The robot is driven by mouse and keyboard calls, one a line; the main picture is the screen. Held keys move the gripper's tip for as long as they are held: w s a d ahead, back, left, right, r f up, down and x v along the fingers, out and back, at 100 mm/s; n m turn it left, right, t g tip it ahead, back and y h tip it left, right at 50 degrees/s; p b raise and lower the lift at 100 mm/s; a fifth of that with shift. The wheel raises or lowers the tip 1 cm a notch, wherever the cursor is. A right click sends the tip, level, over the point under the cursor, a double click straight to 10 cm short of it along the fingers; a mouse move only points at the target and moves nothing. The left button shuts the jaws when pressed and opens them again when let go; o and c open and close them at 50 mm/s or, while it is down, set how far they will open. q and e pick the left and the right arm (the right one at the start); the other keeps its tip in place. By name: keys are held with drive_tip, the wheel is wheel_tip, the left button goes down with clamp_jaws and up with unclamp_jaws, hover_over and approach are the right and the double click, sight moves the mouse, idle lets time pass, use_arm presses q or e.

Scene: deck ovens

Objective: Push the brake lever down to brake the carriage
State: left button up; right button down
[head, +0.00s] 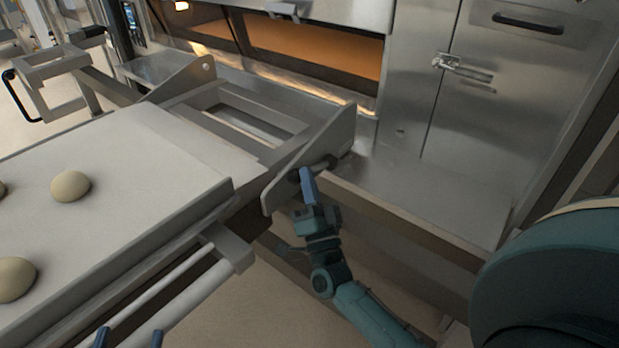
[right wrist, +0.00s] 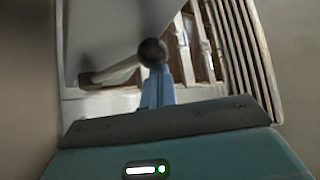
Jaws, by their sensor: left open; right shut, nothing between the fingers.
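The brake lever (head: 322,163) is a short rod on the side plate at the carriage's oven end. In the right wrist view the lever's rod (right wrist: 116,72) ends in a dark round knob (right wrist: 152,52). My right gripper (head: 306,178) is shut and empty, its blue fingertips at the knob. In the right wrist view the fingers (right wrist: 157,86) reach up to the knob and partly overlap it; I cannot tell whether they touch. The carriage (head: 232,190) stands in front of the oven.
Dough balls (head: 71,186) lie on the pale loading board (head: 130,150). The deck oven (head: 320,55) with a lit opening stands behind. A steel cabinet door with a latch (head: 462,66) is at right. Floor shows between carriage and oven base.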

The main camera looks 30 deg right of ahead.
idle(0.5)
use_arm(q)
drive_tip(key=n+g+y+p, duration=0.1)
drive_tip(key=p, duration=0.1)
drive_tip(key=a+g+y+p, duration=0.1)
drive_tip(key=p, duration=0.1)
drive_tip(key=shift+a+f+n+g+y, duration=0.2)
drive_tip(key=shift+a+n+g+y, duration=0.1)
drive_tip(key=shift+n, duration=0.1)
use_arm(e)
wheel_tip(320, 180, up, 10)
